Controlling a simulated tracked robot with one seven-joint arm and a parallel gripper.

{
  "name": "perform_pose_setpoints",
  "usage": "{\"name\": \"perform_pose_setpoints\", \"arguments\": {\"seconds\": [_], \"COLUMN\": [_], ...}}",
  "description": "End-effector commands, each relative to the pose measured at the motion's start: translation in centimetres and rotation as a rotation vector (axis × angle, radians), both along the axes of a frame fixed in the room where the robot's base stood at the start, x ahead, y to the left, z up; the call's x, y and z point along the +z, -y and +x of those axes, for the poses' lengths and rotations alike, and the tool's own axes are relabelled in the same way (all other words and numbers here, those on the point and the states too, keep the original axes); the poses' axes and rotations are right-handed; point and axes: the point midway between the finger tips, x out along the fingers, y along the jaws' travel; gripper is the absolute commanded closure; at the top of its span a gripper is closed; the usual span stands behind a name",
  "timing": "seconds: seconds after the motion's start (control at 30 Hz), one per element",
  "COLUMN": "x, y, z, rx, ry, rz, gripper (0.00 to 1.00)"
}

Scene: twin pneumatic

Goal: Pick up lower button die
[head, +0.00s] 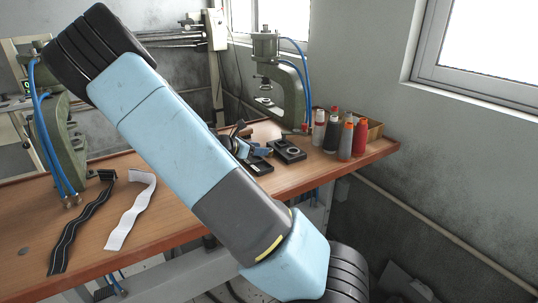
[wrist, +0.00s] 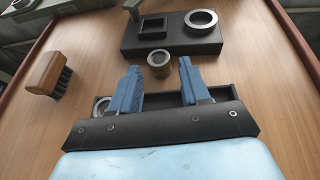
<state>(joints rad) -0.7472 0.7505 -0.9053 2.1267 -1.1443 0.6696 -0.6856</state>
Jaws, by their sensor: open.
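In the picture the die shows between the fingertips, with a gap on each side. Whether the tips are level with it or short of it is hard to tell. In the head view my gripper (head: 241,146) is low over the table, partly behind my arm, and the die cannot be made out.
A black block (wrist: 128,46) with a square frame and a metal ring (wrist: 201,18) stands just behind the die. A dark tray (wrist: 226,93) lies under my gripper. A wooden brush (wrist: 43,72) lies left. Thread spools (head: 346,140) and a green press (head: 292,92) stand farther off.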

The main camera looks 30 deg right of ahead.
Motion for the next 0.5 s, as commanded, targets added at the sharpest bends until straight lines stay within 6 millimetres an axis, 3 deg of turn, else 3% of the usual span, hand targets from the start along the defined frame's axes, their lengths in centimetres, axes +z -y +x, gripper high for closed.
{"name": "perform_pose_setpoints", "arguments": {"seconds": [0.5], "x": [-2.1], "y": [4.5], "z": [1.0], "rx": [0.000], "ry": [0.000], "rz": [0.000], "gripper": [0.54]}}
